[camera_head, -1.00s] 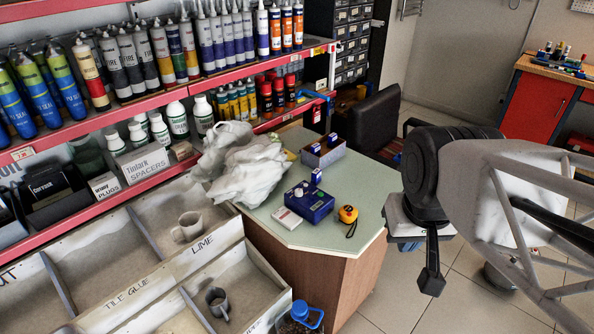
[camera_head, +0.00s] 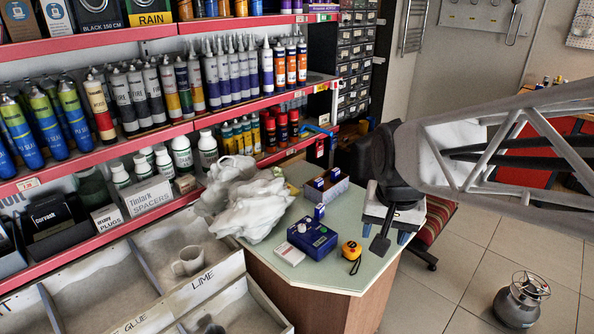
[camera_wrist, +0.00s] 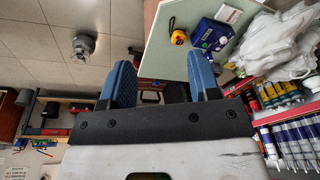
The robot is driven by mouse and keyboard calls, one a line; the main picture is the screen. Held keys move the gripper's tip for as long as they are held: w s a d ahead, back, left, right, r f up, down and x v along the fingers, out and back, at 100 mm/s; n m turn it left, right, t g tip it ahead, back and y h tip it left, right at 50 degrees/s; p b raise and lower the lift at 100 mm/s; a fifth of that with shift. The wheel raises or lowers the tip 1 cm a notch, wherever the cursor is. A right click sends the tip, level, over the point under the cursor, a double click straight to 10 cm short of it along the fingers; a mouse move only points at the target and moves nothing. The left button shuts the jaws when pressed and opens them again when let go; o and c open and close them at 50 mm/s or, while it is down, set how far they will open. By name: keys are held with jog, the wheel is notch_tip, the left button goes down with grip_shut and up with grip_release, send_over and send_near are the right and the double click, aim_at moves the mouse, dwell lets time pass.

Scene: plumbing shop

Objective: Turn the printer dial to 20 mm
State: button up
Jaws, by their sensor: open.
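The printer is a small blue box (camera_head: 312,237) on the pale green counter top (camera_head: 335,272), with a light round knob and small marks on its top face. The dial's setting is too small to read. The printer also shows upside down near the top of the wrist view (camera_wrist: 211,35). My gripper (camera_wrist: 163,78) is open and empty, its two blue fingers spread apart. In the head view my gripper (camera_head: 386,231) is to the right of the printer, apart from it, near the counter's right edge.
A yellow tape measure (camera_head: 351,250) lies right of the printer. A white card-like box (camera_head: 289,254) lies at its left, and white plastic bags (camera_head: 250,205) lie farther left. A grey tray (camera_head: 325,190) with blue items stands behind. Shelves of tubes (camera_head: 215,75) line the left.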

jog(key=w+a+f+m, duration=0.1)
jog(key=w+m, duration=0.1)
jog(key=w, duration=0.4)
jog(key=w+a+f+m, duration=0.1)
jog(key=w+a+f, duration=0.1)
jog(key=w, duration=0.4)
jog(key=m+g, duration=0.2)
jog(key=m, duration=0.7)
send_over(302, 226)
notch_tip(302, 226, down, 21)
jog(key=shift+f, duration=0.2)
jog(key=shift+f, duration=3.7)
